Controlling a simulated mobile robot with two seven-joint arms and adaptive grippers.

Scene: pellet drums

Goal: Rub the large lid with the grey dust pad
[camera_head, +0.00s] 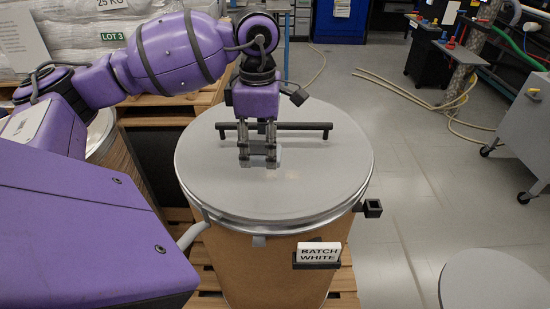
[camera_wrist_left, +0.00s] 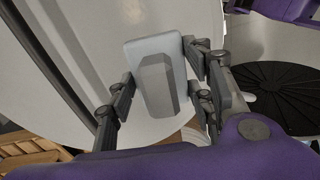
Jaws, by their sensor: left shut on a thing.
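The large lid (camera_head: 325,178) is a round, pale grey disc with a metal rim on a brown drum (camera_head: 270,265). A dark bar handle (camera_head: 308,127) crosses its far part. My left gripper (camera_head: 258,160) points down over the lid's middle, just on the near side of the bar. In the left wrist view the dust pad (camera_wrist_left: 142,57), a pale blue-grey block with a darker grey grip, is between my left gripper's fingers (camera_wrist_left: 160,92), over the lid (camera_wrist_left: 62,62). Whether the pad touches the lid is unclear. My right gripper is not in view.
The drum carries a "BATCH WHITE" sign (camera_head: 318,253) and a dark clamp (camera_head: 372,208) at its right rim. It stands on a wooden pallet (camera_head: 342,285). Another round grey top (camera_head: 492,284) is at lower right. The floor (camera_head: 405,165) right of the drum is mostly clear, with hoses farther back.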

